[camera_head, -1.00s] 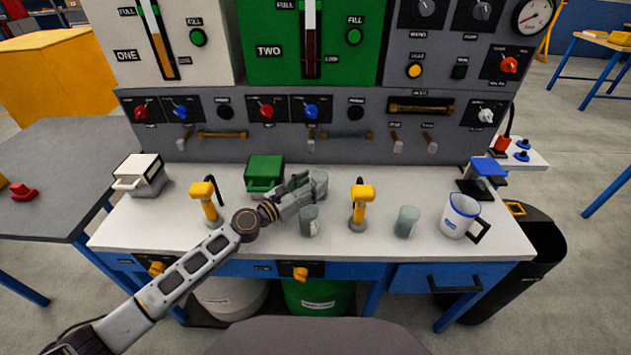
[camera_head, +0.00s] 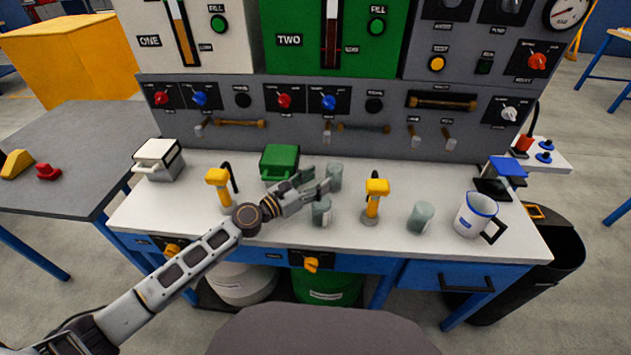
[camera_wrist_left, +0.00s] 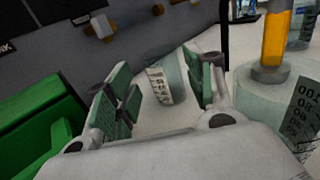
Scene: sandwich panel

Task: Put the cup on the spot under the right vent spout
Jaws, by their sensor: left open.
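Several grey-green translucent cups stand on the white bench top. The back cup (camera_head: 335,176) is just beyond my left gripper (camera_head: 317,180), which is open and empty. In the left wrist view this cup (camera_wrist_left: 166,82), with a printed scale, shows ahead between the spread fingers (camera_wrist_left: 163,95). A second cup (camera_head: 321,212) stands just in front of the gripper and shows large at the right of the wrist view (camera_wrist_left: 270,105). A third cup (camera_head: 421,218) stands farther right. Small spouts (camera_head: 414,140) (camera_head: 450,142) hang from the panel's right part. My right gripper is out of view.
A green box (camera_head: 279,163) is left of my gripper. Yellow-headed taps (camera_head: 375,198) (camera_head: 219,187) rise from the bench. A white mug (camera_head: 476,214) with a blue rim stands at the right. The bench below the right spouts looks clear.

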